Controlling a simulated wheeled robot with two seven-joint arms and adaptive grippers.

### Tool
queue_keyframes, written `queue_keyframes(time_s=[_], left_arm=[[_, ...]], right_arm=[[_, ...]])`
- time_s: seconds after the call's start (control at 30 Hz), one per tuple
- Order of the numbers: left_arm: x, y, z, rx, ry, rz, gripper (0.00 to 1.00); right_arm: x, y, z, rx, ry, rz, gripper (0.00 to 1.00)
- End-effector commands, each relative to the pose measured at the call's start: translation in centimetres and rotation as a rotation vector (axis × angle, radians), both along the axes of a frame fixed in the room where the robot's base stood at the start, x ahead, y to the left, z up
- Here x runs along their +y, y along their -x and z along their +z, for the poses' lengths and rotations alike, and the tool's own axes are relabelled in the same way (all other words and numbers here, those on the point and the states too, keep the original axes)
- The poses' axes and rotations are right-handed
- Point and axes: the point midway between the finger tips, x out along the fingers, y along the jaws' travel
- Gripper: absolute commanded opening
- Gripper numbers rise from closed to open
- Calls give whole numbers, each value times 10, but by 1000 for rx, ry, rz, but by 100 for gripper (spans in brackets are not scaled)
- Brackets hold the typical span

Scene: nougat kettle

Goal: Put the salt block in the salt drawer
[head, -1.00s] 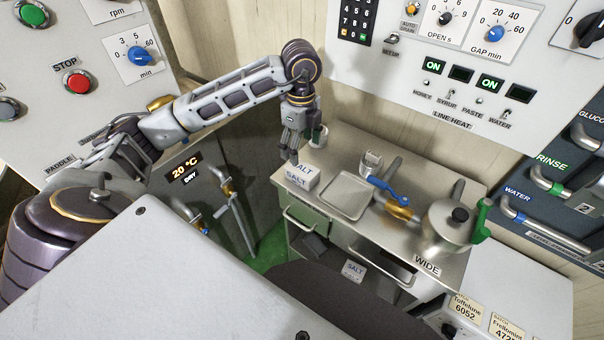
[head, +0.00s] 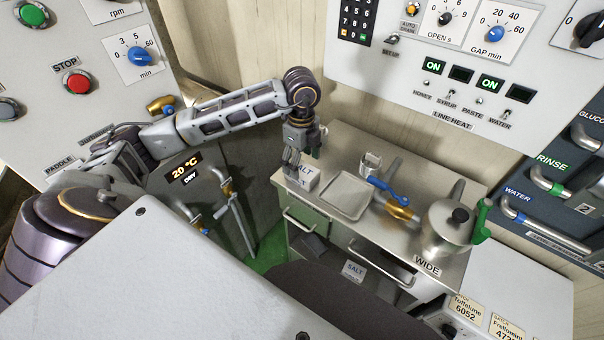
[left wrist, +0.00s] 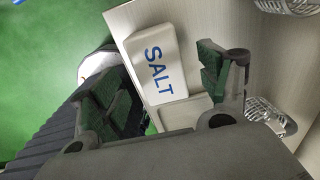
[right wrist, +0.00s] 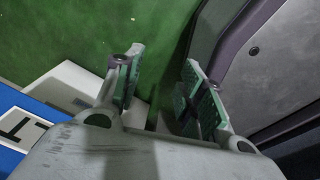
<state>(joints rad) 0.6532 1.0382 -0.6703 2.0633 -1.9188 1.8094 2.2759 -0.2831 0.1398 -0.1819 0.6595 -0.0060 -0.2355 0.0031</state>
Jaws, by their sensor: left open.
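The white salt block (head: 308,180) with blue SALT lettering lies at the left end of the steel worktable. My left gripper (head: 292,168) is open just over it and hides part of it. In the left wrist view the salt block (left wrist: 156,62) shows between and beyond the two open fingers (left wrist: 165,82); I see no firm contact. Under the worktable are fronts with bar handles, and a SALT tag (head: 354,270) sits low in the middle. I cannot tell from this angle which front is the salt drawer. My right gripper (right wrist: 160,85) is open and empty above the green floor.
A shallow square tray (head: 349,198) stands right of the block, then a blue-handled tool (head: 388,188) and a lidded pot (head: 448,225). A metal cup (head: 371,162) stands behind the tray. Pipes with valves (head: 228,200) are left of the worktable.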

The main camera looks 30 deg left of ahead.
Motion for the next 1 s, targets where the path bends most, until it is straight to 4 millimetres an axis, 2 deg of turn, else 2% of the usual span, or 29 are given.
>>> queue_keyframes(time_s=[0.4, 0.9, 0.93, 1.0], left_arm=[[-3, 2, -41, 1, 1, -1, 77], [-3, 2, -43, 0, 1, -1, 77], [-3, 2, -43, 0, 1, -1, 76], [-3, 2, -43, 0, 1, -1, 66]], right_arm=[[-23, 5, 2, 7, 25, 5, 40], [-6, 1, 1, 0, 5, 1, 40], [-5, 1, 1, -1, 4, 2, 40], [-3, 0, 1, -3, 3, 1, 40]])
